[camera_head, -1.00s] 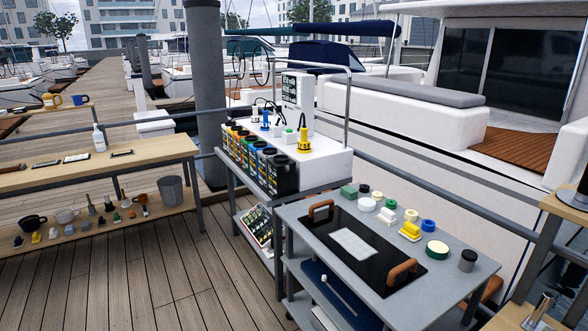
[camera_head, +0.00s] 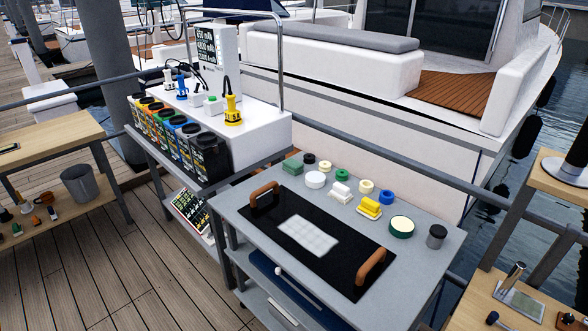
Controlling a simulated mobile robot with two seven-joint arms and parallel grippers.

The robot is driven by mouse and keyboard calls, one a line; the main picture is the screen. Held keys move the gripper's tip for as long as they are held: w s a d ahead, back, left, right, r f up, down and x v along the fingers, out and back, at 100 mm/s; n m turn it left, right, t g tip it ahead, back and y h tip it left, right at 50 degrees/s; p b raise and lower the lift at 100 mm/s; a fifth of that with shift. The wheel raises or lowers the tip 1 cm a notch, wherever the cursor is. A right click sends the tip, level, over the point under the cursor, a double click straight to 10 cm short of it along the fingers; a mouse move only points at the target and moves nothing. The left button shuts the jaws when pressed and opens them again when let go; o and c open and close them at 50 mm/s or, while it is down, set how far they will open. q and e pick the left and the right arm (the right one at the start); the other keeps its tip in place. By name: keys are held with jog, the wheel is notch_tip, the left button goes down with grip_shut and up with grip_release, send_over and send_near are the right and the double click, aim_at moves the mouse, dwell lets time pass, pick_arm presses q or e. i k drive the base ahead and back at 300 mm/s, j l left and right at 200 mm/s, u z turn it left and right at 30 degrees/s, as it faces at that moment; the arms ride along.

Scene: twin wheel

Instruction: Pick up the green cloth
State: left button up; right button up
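A small green block-like thing (camera_head: 293,164) lies at the back left corner of the grey cart top (camera_head: 222,200). It may be the green cloth, folded, but it is too small to be sure. Beside it are a black roll (camera_head: 309,159) and a white round thing (camera_head: 315,180). A green roll (camera_head: 342,174) and a dark green tin with a pale top (camera_head: 401,227) also stand on this cart. Neither of my grippers is in view.
A black tray (camera_head: 345,262) with two brown handles and a white pad (camera_head: 308,235) covers the cart's middle. A yellow block (camera_head: 369,207) and a grey cup (camera_head: 436,237) stand along its back. Another cart (camera_head: 270,125) with several bottles adjoins on the left. A wooden bench (camera_head: 50,130) stands farther left.

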aim_at(293, 167)
jog(key=j+z, duration=0.1)
jog(key=z, duration=0.3)
jog(key=i+j+z, duration=0.15)
jog(key=z, duration=0.2)
jog(key=j+z, duration=0.15)
jog(key=z, duration=0.25)
jog(key=j+z, duration=0.3)
jog(key=j, duration=0.2)
jog(key=j+z, duration=0.3)
jog(key=j, duration=0.25)
jog(key=j+z, duration=0.1)
jog(key=j, duration=0.45)
jog(key=k+j+z, duration=0.1)
jog(key=j, duration=0.45)
